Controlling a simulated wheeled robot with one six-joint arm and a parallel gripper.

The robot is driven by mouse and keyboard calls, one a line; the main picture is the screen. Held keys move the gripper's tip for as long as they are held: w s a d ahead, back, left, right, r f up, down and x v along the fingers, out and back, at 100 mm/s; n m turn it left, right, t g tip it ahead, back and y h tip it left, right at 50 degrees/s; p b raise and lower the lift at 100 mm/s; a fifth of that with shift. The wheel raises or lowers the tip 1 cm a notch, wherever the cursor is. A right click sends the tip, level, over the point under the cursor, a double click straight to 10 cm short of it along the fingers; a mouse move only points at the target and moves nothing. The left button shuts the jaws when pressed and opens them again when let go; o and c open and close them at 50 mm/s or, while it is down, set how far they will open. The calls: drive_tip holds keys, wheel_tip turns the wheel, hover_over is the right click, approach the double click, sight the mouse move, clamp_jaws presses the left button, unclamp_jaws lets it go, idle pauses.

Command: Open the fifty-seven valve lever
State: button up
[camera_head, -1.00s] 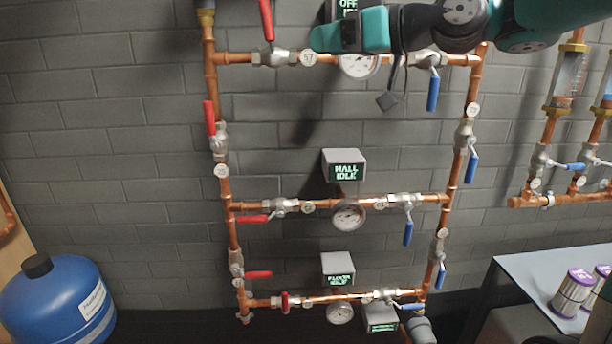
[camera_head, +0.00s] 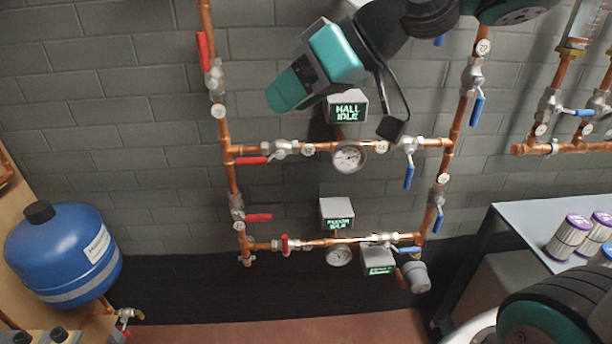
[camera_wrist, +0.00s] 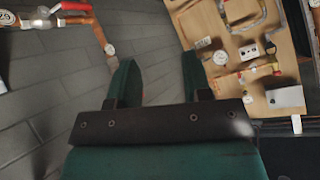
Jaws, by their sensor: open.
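Several red and blue valve levers sit on a copper pipe frame (camera_head: 233,185) on the wall. Red levers show at the upper left (camera_head: 204,52), on the middle pipe (camera_head: 251,160), at the lower left (camera_head: 258,217) and on the bottom pipe (camera_head: 285,244). Blue levers hang at the right, one below the middle pipe (camera_head: 409,176). Round tags sit beside the valves; I cannot read fifty-seven on any of them now. My gripper (camera_head: 285,93) is in front of the wall above the middle pipe, touching no lever. In the wrist view its two fingers (camera_wrist: 158,75) are apart and empty.
Pressure gauges (camera_head: 348,157) and a display box reading "HALL IDLE" (camera_head: 347,107) are near my gripper. A blue tank (camera_head: 62,255) stands at the left, a table (camera_head: 515,220) with canisters at the right. The wrist view shows a wooden board with fittings (camera_wrist: 285,75) and a red lever (camera_wrist: 70,6).

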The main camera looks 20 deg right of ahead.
drive_tip(key=s+a+f+g+h+b, duration=0.1)
drive_tip(key=s+f+g+h, duration=0.1)
drive_tip(key=s+f, duration=0.5)
drive_tip(key=shift+s+a+g, duration=0.25)
drive_tip(key=shift+s+g, duration=0.05)
drive_tip(key=shift+g, duration=0.3)
drive_tip(key=shift+f, duration=0.1)
